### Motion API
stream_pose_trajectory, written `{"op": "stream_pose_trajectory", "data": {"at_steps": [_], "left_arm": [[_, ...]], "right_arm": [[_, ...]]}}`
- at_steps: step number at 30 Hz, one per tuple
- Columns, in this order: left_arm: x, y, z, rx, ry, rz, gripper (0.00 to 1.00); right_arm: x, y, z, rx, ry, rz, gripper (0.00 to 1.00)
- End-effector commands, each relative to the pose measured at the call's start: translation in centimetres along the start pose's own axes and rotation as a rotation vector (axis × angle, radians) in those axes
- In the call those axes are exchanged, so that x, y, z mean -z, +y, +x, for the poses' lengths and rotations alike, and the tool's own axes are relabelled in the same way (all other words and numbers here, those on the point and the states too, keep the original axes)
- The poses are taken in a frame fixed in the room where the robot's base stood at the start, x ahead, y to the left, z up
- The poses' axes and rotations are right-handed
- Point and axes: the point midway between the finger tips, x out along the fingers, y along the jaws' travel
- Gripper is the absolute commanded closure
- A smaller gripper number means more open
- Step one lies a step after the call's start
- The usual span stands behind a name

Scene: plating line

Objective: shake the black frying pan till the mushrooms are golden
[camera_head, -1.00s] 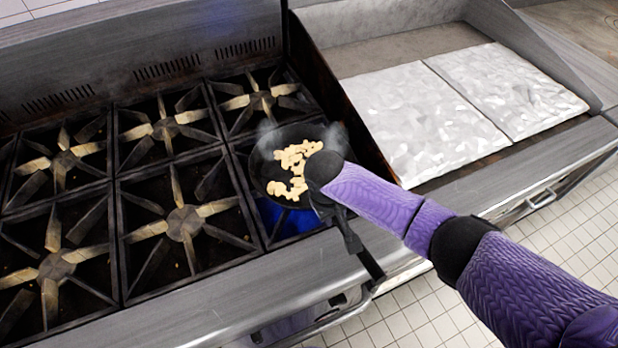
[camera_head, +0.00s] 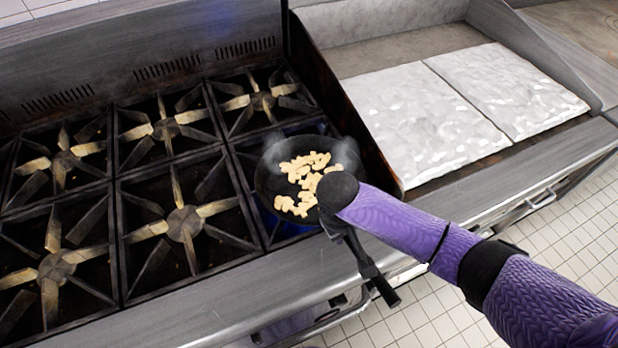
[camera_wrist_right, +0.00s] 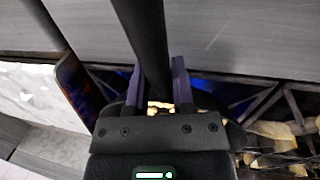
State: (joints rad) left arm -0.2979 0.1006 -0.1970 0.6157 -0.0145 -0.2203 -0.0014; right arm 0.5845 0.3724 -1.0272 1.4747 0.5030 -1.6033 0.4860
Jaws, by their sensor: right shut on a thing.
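The black frying pan (camera_head: 270,178) is over the front right burner of the range, with blue flame glow below it. Pale golden-tan mushroom pieces (camera_head: 303,183) lie loosely in it, with faint steam at its rim. My right gripper (camera_head: 345,226) is at the pan's near right side, partly hidden by my wrist. In the right wrist view its two fingers (camera_wrist_right: 158,80) are shut around the dark pan handle (camera_wrist_right: 148,40). The handle's free end sticks out past the range's front edge. Whether the pan touches the grate is unclear. My left gripper is out of view.
Several unlit burners (camera_head: 183,222) with grates lie to the left. A griddle with two pale, shiny slabs (camera_head: 430,115) is on the right, behind a raised dark side wall. The steel front ledge (camera_head: 230,302) runs below, with tiled floor beyond.

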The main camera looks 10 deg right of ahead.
Motion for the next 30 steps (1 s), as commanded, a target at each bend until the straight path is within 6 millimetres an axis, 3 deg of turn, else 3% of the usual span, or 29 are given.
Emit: {"op": "stream_pose_trajectory", "data": {"at_steps": [1, 3, 4, 6, 7, 8, 9, 11, 30], "left_arm": [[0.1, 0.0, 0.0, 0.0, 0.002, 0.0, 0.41], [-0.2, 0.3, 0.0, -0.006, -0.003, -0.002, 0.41], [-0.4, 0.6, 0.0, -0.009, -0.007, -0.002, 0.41], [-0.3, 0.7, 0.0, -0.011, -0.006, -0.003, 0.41], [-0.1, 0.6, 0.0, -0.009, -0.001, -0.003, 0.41], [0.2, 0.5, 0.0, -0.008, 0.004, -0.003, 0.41], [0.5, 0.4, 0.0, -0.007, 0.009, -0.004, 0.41], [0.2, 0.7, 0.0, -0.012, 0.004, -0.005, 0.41], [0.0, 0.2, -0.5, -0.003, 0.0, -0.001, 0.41]], "right_arm": [[2.2, 0.1, -0.2, -0.002, 0.006, 0.007, 1.0], [4.5, 0.2, -0.1, -0.002, 0.005, 0.006, 1.0], [4.1, 0.2, 0.0, -0.001, 0.003, 0.003, 1.0], [0.6, 0.0, 0.1, 0.002, 0.0, -0.002, 1.0], [0.0, 0.0, 0.0, 0.001, 0.002, 0.0, 1.0], [0.4, 0.0, 0.0, -0.001, 0.003, 0.002, 1.0], [2.8, 0.1, -0.2, -0.002, 0.006, 0.006, 1.0], [4.5, 0.2, -0.1, -0.002, 0.004, 0.006, 1.0], [4.3, 1.1, 0.1, 0.0, 0.006, 0.003, 1.0]]}}
